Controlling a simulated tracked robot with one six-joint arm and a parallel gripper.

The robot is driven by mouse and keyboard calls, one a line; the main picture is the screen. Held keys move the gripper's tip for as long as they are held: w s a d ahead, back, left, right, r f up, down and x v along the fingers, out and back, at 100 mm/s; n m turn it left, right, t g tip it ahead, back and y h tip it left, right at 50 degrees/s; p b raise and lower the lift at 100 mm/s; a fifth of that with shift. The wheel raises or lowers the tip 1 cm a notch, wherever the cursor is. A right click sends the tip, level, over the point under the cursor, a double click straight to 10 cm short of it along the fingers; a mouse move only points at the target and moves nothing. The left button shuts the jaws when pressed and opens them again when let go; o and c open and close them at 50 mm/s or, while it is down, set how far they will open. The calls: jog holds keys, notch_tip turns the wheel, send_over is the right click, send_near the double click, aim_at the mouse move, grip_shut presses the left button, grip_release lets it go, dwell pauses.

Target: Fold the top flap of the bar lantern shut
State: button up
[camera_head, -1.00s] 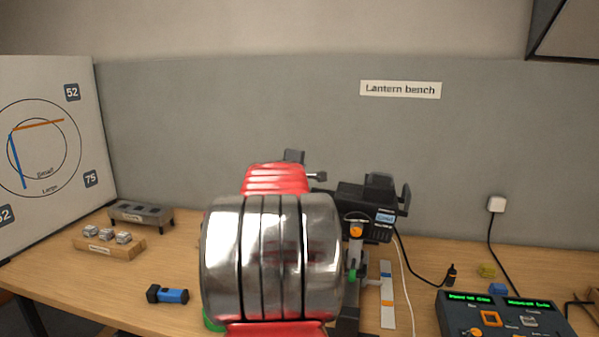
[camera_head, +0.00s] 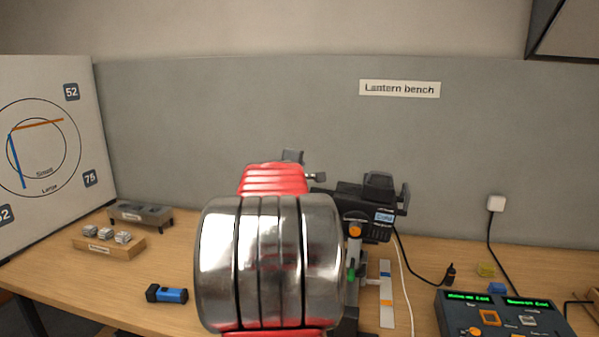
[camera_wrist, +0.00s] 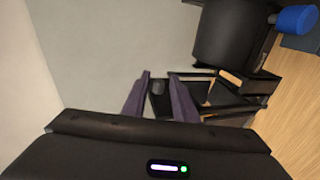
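The black bar lantern (camera_head: 370,212) stands on the bench right of my arm in the head view, with a small display on its side; my arm hides its left part. In the wrist view its dark round body (camera_wrist: 232,38) is at upper right, with a thin black open frame (camera_wrist: 222,97) below it. I cannot tell for certain which piece is the top flap. My gripper (camera_wrist: 160,78) is open, its two purple-grey fingers apart, left of the frame. A small dark block shows between them; I cannot tell whether it touches either finger. My fingertips are hidden in the head view.
A control desk (camera_head: 497,312) stands at right, near a cable (camera_head: 412,265). A grey wall panel (camera_head: 215,130) stands behind.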

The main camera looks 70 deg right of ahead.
jog(key=v, duration=0.6)
jog(key=shift+a, duration=0.35)
jog(key=shift+s+r, duration=0.1)
dwell(0.4)
jog(key=w+a+f+m+t+y, duration=0.1)
jog(key=w+a+f+y, duration=0.15)
jog(key=a, duration=0.75)
jog(key=w+a+f+m+t+y, duration=0.15)
jog(key=w+a, duration=0.25)
jog(key=a, duration=0.6)
jog(key=w+a+f+y, duration=0.1)
jog(key=w+a+f, duration=0.15)
jog(key=a, duration=0.85)
jog(key=s+a+f+y, duration=0.2)
jog(key=a+f+y, duration=0.1)
jog(key=a, duration=0.7)
jog(key=s+a+f+n+y, duration=0.1)
jog(key=s+a+f+y, duration=0.2)
jog(key=a, duration=0.8)
jog(key=s+a+f+y, duration=0.3)
jog(key=a+f, duration=0.3)
jog(key=a, duration=0.5)
jog(key=shift+f+y, duration=0.25)
jog(key=shift+y, duration=0.05)
